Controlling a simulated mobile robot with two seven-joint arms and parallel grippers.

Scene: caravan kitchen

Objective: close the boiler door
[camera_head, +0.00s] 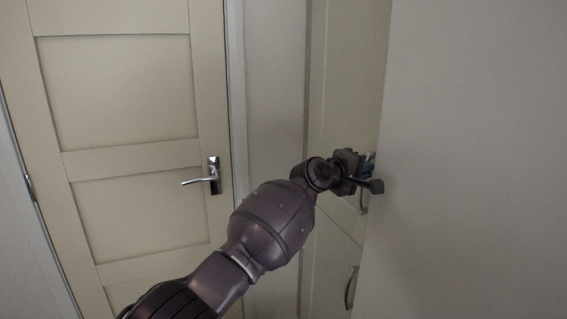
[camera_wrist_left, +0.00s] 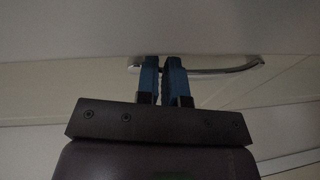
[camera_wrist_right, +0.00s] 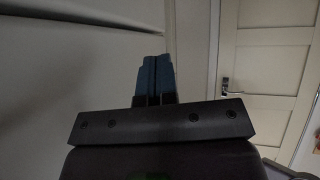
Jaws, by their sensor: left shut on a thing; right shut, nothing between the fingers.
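A cream door panel (camera_head: 345,95), which I take for the boiler door, stands in the recess right of the room door. My left gripper (camera_head: 367,165) reaches it at the edge of the grey wall, which hides part of it. In the left wrist view its blue fingers (camera_wrist_left: 164,78) are shut on a curved chrome handle (camera_wrist_left: 225,72). The handle's end (camera_head: 363,200) shows just below the gripper in the head view. My right gripper (camera_wrist_right: 154,77) is shut and empty in the right wrist view, beside a pale surface. It is not in the head view.
A second chrome handle (camera_head: 351,287) is on a lower cream front. A panelled room door (camera_head: 120,90) with a lever handle (camera_head: 201,180) is shut at the left; it also shows in the right wrist view (camera_wrist_right: 265,65). A large plain grey panel (camera_head: 480,150) fills the right side.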

